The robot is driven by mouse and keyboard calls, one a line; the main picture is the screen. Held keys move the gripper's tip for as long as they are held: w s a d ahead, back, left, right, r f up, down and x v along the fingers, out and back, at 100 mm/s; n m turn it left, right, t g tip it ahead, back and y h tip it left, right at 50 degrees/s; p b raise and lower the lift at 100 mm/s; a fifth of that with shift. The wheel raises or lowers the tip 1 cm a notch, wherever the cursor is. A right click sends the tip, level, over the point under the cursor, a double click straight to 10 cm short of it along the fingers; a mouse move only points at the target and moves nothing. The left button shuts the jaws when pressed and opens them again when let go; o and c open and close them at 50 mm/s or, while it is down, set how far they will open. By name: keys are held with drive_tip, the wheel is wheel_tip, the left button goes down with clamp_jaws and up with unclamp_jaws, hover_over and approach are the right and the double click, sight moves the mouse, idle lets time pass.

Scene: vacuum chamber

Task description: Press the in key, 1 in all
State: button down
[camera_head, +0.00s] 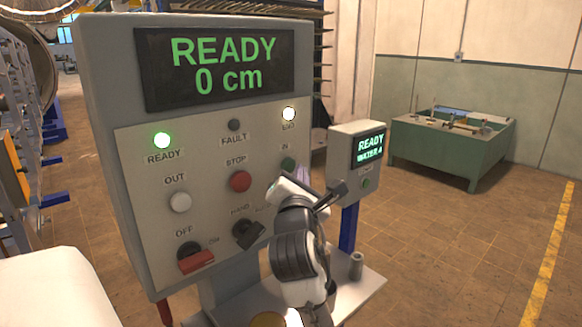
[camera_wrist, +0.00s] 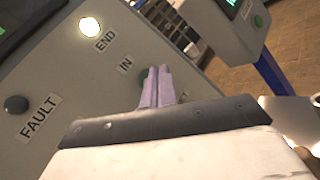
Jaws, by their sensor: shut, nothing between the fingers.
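The display (camera_head: 218,68) reads "READY 0 cm". The READY lamp (camera_head: 162,140) is lit green and the END lamp (camera_head: 289,114) white.
A red STOP button (camera_head: 240,181), a white OUT button (camera_head: 180,202), a dark HAND selector (camera_head: 248,234) and a red OFF switch (camera_head: 195,260) are on the same panel. A smaller panel (camera_head: 342,182) reading "READY WATER" stands close at right. Floor is open further right.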

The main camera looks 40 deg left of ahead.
drive_tip(key=shift+a, duration=0.15)
drive_tip(key=shift+a, duration=0.3)
